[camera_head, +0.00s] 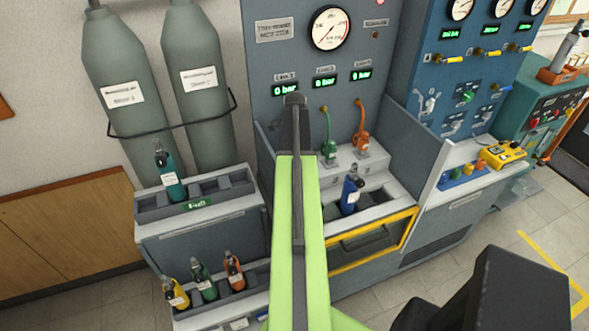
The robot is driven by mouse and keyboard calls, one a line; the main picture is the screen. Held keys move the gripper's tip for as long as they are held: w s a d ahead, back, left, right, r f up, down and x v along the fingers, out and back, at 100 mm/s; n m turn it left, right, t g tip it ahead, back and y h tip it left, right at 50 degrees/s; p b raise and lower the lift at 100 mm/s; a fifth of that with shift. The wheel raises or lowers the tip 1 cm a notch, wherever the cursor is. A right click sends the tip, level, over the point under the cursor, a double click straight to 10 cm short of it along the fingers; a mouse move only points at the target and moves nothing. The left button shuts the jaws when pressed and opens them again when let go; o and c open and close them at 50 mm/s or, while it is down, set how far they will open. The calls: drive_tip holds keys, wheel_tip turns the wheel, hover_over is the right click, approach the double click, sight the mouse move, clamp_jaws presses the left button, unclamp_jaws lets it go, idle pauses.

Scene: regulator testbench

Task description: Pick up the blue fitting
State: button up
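No part is clearly recognisable as the blue fitting. Small blue, red and yellow pieces sit in a row on the right-hand ledge, the blue piece (455,173) at the left end. A blue bottle (351,192) with a dark top stands upright in the bench recess. A green hose fitting (328,147) and an orange hose fitting (361,138) stand on the bench; my arm hides the spot left of them. My green arm reaches up the middle, its dark end, my gripper (294,105), in front of the panel. Its fingers cannot be made out, and nothing held is visible.
A grey rack (222,212) at left holds a teal bottle (168,175); yellow, green and orange bottles stand below it. Two large grey cylinders (200,80) stand at the wall. A yellow box (502,155) sits at right.

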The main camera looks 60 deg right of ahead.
drive_tip(key=shift+r, duration=0.15)
clamp_jaws()
idle(0.4)
drive_tip(key=shift+r+p, duration=0.6)
drive_tip(key=shift+p, duration=0.15)
wheel_tip(320, 180, up, 4)
drive_tip(key=p, duration=0.4)
drive_tip(key=s+d+r+p, duration=0.1)
drive_tip(key=s+r+p, duration=0.4)
drive_tip(key=s, duration=0.6)
drive_tip(key=shift+s+d+r+p, duration=0.2)
drive_tip(key=shift+s+r+p, duration=0.1)
drive_tip(key=shift+r+p, duration=0.1)
